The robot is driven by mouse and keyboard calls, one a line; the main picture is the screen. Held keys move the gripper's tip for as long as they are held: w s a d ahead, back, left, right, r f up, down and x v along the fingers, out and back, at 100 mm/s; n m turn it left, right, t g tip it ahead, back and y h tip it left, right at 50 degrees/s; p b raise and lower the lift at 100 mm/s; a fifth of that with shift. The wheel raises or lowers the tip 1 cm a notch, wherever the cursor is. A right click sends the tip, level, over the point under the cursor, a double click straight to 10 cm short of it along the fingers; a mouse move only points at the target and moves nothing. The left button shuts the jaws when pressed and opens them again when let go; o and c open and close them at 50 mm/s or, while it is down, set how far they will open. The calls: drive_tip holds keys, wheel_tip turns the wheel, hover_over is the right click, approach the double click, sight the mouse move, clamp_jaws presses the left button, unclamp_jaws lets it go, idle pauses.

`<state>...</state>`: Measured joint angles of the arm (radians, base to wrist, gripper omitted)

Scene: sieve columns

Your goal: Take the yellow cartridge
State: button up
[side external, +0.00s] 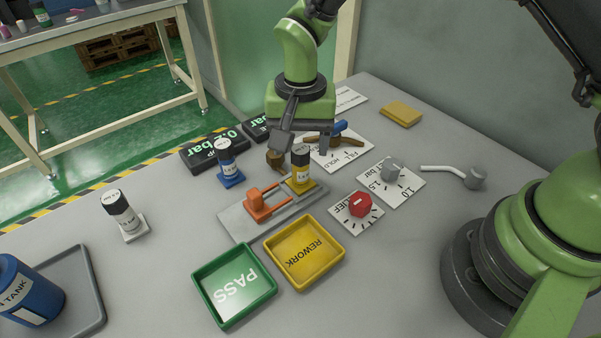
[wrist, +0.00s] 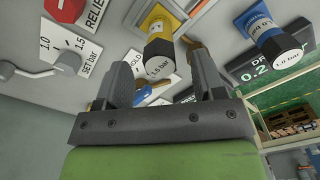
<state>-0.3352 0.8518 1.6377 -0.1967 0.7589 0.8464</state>
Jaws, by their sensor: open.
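The yellow cartridge (side external: 299,173) has a yellow body and a black cap. It stands upright at the far end of a grey plate (side external: 238,225) with an orange clamp (side external: 262,203). In the wrist view the yellow cartridge (wrist: 156,24) points its cap toward the camera, between the two finger lines. My gripper (side external: 299,146) is open above and behind the cartridge in the side view. Its fingers also show in the wrist view (wrist: 160,80), spread on either side of the cap with nothing held. I cannot tell if the tips reach past the cap.
A blue cartridge (side external: 228,168) stands left of the plate, and a white one (side external: 125,217) farther left. The green PASS tray (side external: 204,310) and yellow REWORK tray (side external: 304,284) lie in front. A red knob (side external: 360,204) and grey knob (side external: 391,169) sit to the right.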

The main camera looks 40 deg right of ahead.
sight(301, 173)
wheel_tip(301, 173, down, 2)
drive_tip(key=shift+f, duration=0.1)
